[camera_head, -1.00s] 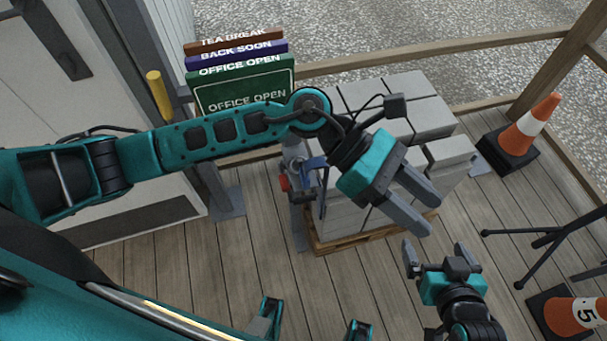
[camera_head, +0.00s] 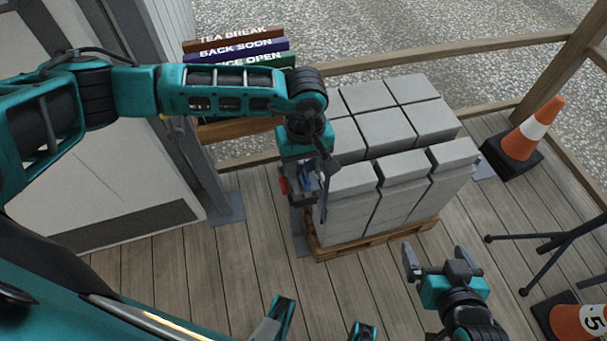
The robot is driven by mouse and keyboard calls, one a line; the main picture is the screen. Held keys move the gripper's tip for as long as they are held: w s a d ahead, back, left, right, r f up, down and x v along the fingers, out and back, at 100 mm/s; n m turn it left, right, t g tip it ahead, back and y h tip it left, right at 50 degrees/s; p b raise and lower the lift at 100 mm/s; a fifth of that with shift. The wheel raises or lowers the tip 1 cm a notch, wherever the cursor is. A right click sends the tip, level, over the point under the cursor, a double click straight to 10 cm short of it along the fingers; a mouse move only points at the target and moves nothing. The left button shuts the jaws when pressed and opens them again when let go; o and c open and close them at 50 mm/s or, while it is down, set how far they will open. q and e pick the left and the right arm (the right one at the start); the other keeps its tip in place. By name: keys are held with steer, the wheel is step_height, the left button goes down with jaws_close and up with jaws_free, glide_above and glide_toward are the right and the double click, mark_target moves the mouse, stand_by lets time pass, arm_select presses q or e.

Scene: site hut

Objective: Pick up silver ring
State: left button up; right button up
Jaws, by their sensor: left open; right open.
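I cannot make out a silver ring in the head view. My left gripper (camera_head: 312,180) points down in front of a grey post (camera_head: 297,222) beside the block stack. Its fingers are partly hidden against the small red part (camera_head: 284,186) and blue part (camera_head: 307,178) at the post. I see nothing clearly held in it. My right gripper (camera_head: 437,258) is open and empty above the deck at the lower right, in front of the pallet.
Grey blocks (camera_head: 372,131) are stacked on a wooden pallet (camera_head: 378,239). Signs (camera_head: 238,47) stand behind my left arm. An orange cone (camera_head: 532,130) is at the right; another cone (camera_head: 585,318) and black stand legs (camera_head: 545,250) are lower right. Bare deck (camera_head: 170,270) lies left of the post.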

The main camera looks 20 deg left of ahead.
mark_target(306, 177)
arm_select(q)
steer(key=shift+w+d+f+b, duration=0.1)
steer(key=shift+w+f+b, duration=0.05)
steer(key=shift+f, duration=1.25)
steer(key=shift+w+f+b, duration=0.1)
steer(key=shift+f+b, duration=0.05)
steer(key=shift+f, duration=1.2)
steer(key=shift+c, duration=0.4)
jaws_close()
